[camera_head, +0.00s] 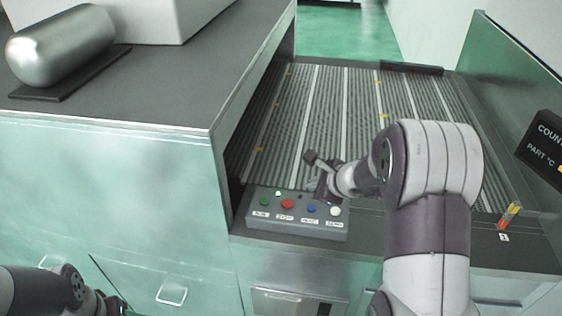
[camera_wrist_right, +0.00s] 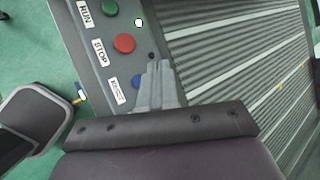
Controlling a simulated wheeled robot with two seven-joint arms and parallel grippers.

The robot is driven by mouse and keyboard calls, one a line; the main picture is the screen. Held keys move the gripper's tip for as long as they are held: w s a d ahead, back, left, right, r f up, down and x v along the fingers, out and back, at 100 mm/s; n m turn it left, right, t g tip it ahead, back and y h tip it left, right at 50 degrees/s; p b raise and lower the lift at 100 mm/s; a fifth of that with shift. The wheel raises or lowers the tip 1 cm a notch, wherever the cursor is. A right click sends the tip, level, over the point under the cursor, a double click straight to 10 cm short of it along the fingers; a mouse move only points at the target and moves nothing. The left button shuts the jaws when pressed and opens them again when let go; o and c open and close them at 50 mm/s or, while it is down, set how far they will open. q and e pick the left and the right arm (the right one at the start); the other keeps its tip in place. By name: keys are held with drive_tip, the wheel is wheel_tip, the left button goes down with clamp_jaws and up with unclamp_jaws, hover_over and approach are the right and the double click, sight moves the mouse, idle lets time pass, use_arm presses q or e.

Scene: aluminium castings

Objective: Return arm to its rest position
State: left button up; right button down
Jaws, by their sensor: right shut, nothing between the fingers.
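My right arm comes in from the right in the head view. Its gripper (camera_head: 318,172) is over the far edge of the button box (camera_head: 262,222), near the conveyor. In the right wrist view the gripper (camera_wrist_right: 158,68) has its fingers together with nothing between them, above the box beside the blue button (camera_wrist_right: 137,82). The red button (camera_wrist_right: 124,43) and green button (camera_wrist_right: 110,7) show beyond it. I cannot tell whether the fingers touch the box. My left arm shows only in part at the lower left of the head view; its gripper cannot be made out clearly.
The ribbed conveyor (camera_head: 330,110) lies behind the box. A grey counter (camera_head: 170,75) on the left carries a metal cylinder (camera_head: 62,45) on a dark plate. A dark counter display (camera_head: 543,142) and a small red-yellow light (camera_head: 509,215) stand on the right.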

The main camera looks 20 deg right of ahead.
drive_tip(key=s+n, duration=0.1)
drive_tip(key=s+a+f+n+g, duration=0.1)
drive_tip(key=s+f+n, duration=0.1)
drive_tip(key=shift+s+a+f+n+g+y, duration=0.15)
drive_tip(key=shift+s+a+n+g+y, duration=0.15)
drive_tip(key=shift+a+n+g, duration=0.1)
drive_tip(key=s+a+f+n+g+h+b, duration=0.1)
drive_tip(key=s+a+f+n+g+b, duration=0.2)
drive_tip(key=n, duration=0.7)
drive_tip(key=s+a+f+n+g+h+b, duration=0.1)
drive_tip(key=s+a+f+n+g+b, duration=0.1)
drive_tip(key=s+a+n, duration=0.5)
drive_tip(key=s+f+n+b, duration=0.1)
drive_tip(key=s+n, duration=0.3)
drive_tip(key=s, duration=0.1)
drive_tip(key=shift+s+a+f+g+b, duration=0.15)
drive_tip(key=shift+f+g+b, duration=0.15)
drive_tip(key=shift+f+g, duration=0.1)
